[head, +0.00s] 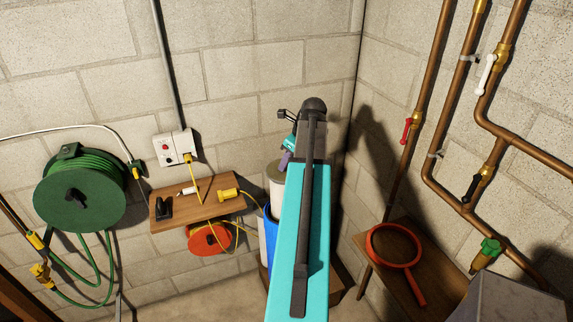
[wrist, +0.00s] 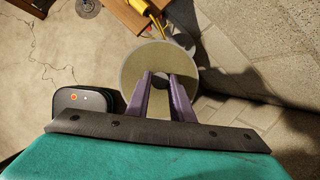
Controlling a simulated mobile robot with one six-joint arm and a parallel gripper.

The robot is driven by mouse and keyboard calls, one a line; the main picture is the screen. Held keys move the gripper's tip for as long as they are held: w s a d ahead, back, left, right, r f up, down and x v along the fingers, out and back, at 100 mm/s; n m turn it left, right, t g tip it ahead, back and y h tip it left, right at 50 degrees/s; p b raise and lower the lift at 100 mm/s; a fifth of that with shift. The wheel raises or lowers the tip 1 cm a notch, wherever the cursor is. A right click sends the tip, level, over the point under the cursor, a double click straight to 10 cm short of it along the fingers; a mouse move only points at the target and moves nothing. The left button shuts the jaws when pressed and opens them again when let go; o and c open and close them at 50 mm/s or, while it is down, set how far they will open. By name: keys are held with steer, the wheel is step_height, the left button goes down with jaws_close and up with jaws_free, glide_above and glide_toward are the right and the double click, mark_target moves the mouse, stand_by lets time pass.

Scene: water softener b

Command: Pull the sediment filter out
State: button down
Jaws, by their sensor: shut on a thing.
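The sediment filter is a pale cylinder (head: 276,185) in the head view, partly hidden behind my teal arm. Its upper part shows above a blue housing (head: 269,228); whether its lower end is inside is hidden. In the wrist view its round top (wrist: 135,68) has a dark hole in the middle. My gripper (wrist: 160,82) has its two purple fingers over this top, closed on the filter around the central hole. In the head view my gripper (head: 286,159) is small and partly hidden by my arm.
A small wooden shelf (head: 172,216) with a yellow plug is left of the filter. A green hose reel (head: 105,212) hangs farther left. Copper pipes (head: 424,100) run along the right wall. An orange-red ring-shaped tool (head: 419,280) lies on a wooden surface at lower right.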

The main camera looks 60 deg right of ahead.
step_height(320, 180, up, 24)
stand_by(6.7)
